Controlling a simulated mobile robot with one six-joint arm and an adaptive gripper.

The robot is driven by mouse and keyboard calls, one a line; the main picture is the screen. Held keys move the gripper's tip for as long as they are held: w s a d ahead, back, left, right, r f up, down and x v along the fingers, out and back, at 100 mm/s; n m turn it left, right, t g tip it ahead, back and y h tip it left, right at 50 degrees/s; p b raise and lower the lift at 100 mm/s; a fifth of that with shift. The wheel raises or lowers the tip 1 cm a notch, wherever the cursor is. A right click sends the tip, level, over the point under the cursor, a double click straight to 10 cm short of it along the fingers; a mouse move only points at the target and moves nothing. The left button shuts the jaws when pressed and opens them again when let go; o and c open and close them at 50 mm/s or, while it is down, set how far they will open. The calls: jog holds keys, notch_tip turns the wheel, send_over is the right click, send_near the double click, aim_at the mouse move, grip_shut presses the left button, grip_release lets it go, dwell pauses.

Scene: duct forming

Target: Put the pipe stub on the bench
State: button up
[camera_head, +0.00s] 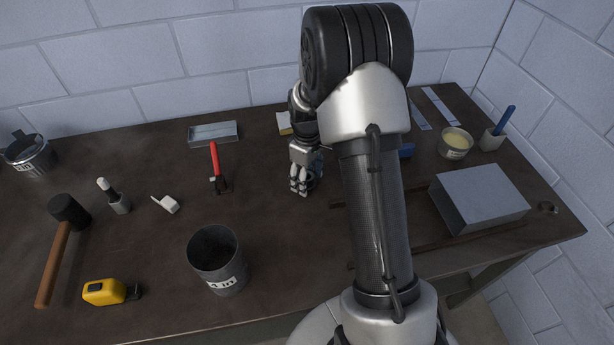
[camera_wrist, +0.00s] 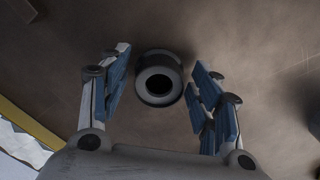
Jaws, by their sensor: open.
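A short dark grey hollow cylinder, which looks like the pipe stub (camera_wrist: 159,77), shows in the wrist view with its round open end facing the camera. It appears to stand upright on the brown bench (camera_wrist: 190,25). My gripper (camera_wrist: 163,82) is open, with its blue-padded fingers on either side of the stub and a visible gap on each side. In the head view my gripper (camera_head: 300,188) is low over the middle of the bench (camera_head: 270,225); the stub is mostly hidden there by the fingers.
A grey cylinder with a size label (camera_head: 217,260) stands at the front. A red-handled tool (camera_head: 214,160) lies left of my gripper, and a metal tray (camera_head: 213,133) behind it. A grey block (camera_head: 480,198) sits at right. Bare bench lies between the grey cylinder and my gripper.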

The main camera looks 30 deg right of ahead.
jog(key=shift+r, duration=0.1)
jog(key=s+a+r+p, duration=0.1)
jog(key=a+r+p, duration=0.1)
jog(key=r, duration=0.7)
jog(key=s+a+r+p, duration=0.1)
jog(key=s+r+p, duration=0.1)
jog(key=r, duration=0.8)
jog(key=s+a+r+m+t, duration=0.2)
jog(key=s+a+r, duration=0.25)
jog(key=s, duration=0.25)
jog(key=s+a+r+m+t, duration=0.1)
jog(key=s+a+r+m, duration=0.1)
jog(key=s+a+r, duration=0.35)
jog(key=s+m+t, duration=0.1)
jog(key=s, duration=0.9)
jog(key=shift+s+a+m+t, duration=0.15)
jog(key=shift+a+m+t, duration=0.15)
jog(key=shift+a+m, duration=0.15)
jog(key=shift+c, duration=0.2)
